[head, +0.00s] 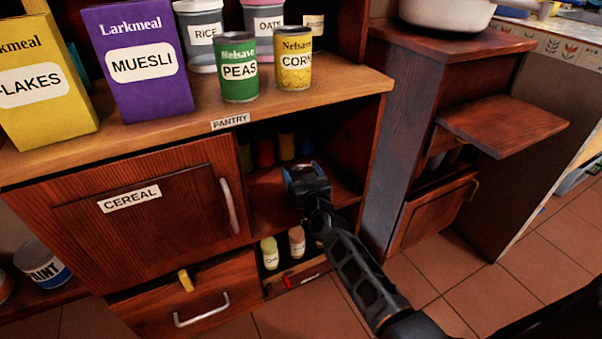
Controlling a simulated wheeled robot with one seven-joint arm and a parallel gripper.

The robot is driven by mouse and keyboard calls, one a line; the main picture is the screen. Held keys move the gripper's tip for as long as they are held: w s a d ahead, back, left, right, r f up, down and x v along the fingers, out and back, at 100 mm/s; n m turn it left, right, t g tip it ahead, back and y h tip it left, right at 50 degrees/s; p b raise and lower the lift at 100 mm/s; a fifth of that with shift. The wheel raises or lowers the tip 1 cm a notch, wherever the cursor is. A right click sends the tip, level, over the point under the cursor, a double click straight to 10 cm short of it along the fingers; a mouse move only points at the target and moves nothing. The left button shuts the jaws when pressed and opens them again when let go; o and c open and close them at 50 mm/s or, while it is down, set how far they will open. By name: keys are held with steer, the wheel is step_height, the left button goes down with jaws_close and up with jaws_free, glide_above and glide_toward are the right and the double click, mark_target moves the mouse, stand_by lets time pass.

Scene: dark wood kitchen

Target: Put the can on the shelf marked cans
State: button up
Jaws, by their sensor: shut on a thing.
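My gripper (306,179) reaches into the open shelf bay (344,175) under the pantry top. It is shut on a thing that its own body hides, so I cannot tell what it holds. Several coloured can-like things stand in shadow at the back of this bay, including a red one (264,151) and an orange one (286,146). On the pantry top stand a green peas can (239,84) and a yellow corn can (294,73), both upright. I see no label reading cans.
A muesli box (140,92) and a yellow cereal box (45,108) stand on the top (170,136). The cereal door (145,222) left of the bay is shut. Two small bottles (270,253) (297,242) stand below the bay. A side cabinet with a protruding board (505,122) is at right.

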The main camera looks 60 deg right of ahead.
steer(key=o, duration=1.3)
steer(key=shift+r, duration=0.2)
steer(key=p+v, duration=0.3)
steer(key=v, duration=0.9)
steer(key=shift+a+f, duration=0.1)
steer(key=shift+a, duration=0.1)
steer(key=s+a+n+t+y, duration=0.1)
steer(key=s+a+n+y, duration=0.15)
steer(key=s+a, duration=0.6)
steer(key=s+a+r+n+y, duration=0.1)
steer(key=s+a+r+y, duration=0.2)
steer(key=s+a+r, duration=0.2)
steer(key=s+a+r+n+y, duration=0.2)
steer(key=s+a+r+y, duration=0.1)
steer(key=s+a+r, duration=0.3)
steer(key=s+a+r+n+y, duration=0.2)
steer(key=s+a+r, duration=0.3)
steer(key=a, duration=0.3)
steer(key=shift+s+r+n+y, duration=0.25)
steer(key=shift+s+y, duration=0.3)
steer(key=shift+s, duration=0.3)
